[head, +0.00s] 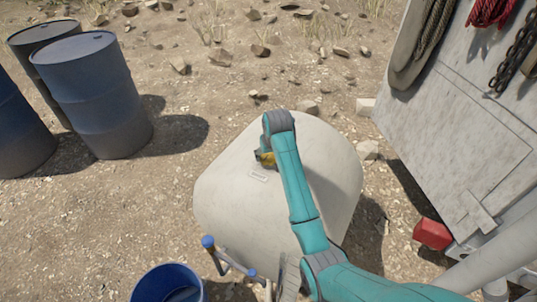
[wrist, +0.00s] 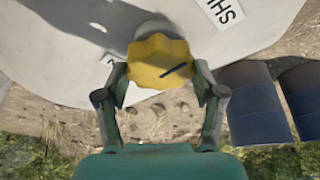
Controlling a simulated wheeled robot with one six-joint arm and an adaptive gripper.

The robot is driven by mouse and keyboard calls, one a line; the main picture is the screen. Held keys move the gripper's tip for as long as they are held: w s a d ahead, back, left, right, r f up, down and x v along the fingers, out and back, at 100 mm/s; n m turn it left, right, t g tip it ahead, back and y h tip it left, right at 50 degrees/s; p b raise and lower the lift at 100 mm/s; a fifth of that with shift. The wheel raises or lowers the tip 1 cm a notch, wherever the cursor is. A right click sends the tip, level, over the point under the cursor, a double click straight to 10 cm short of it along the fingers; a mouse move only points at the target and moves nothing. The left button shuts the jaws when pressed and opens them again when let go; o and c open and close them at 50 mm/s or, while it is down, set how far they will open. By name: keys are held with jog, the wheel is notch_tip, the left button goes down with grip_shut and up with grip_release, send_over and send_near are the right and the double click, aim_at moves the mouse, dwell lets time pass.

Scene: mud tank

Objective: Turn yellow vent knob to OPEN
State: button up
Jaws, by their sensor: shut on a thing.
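The yellow vent knob (wrist: 150,58) has a scalloped rim and a dark line running from its centre up to the right. It sits on the pale tank (head: 225,205), and a bit of it shows in the head view (head: 267,159) beside my arm. My gripper (wrist: 158,80) is shut on the knob, one finger on each side. A white label (wrist: 222,12) at upper right shows part of a word like "SHUT". Another label shows only a corner by the left finger, its word mostly hidden.
Blue barrels (head: 95,95) stand at the left. A blue bucket (head: 165,285) and a blue-ended handle (head: 209,243) are at the tank's near side. A grey panel (head: 450,130) with ropes and chain, and a red object (head: 432,233), are at the right.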

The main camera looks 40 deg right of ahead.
jog(key=n+y, duration=0.2)
jog(key=n, duration=0.3)
jog(key=shift+d, duration=0.15)
jog(key=n, duration=0.2)
jog(key=n+y, duration=0.1)
jog(key=n, duration=0.1)
jog(key=shift+n+y, duration=0.3)
jog(key=n, duration=0.2)
jog(key=n+g+y, duration=0.1)
jog(key=n, duration=0.2)
jog(key=shift+w+d+y, duration=0.1)
jog(key=shift+d+y, duration=0.05)
jog(key=shift+y, duration=0.15)
jog(key=n+g, duration=0.1)
jog(key=n, duration=0.1)
jog(key=n+g, duration=0.1)
jog(key=n, duration=0.2)
jog(key=shift+y, duration=0.4)
jog(key=o, duration=1.1)
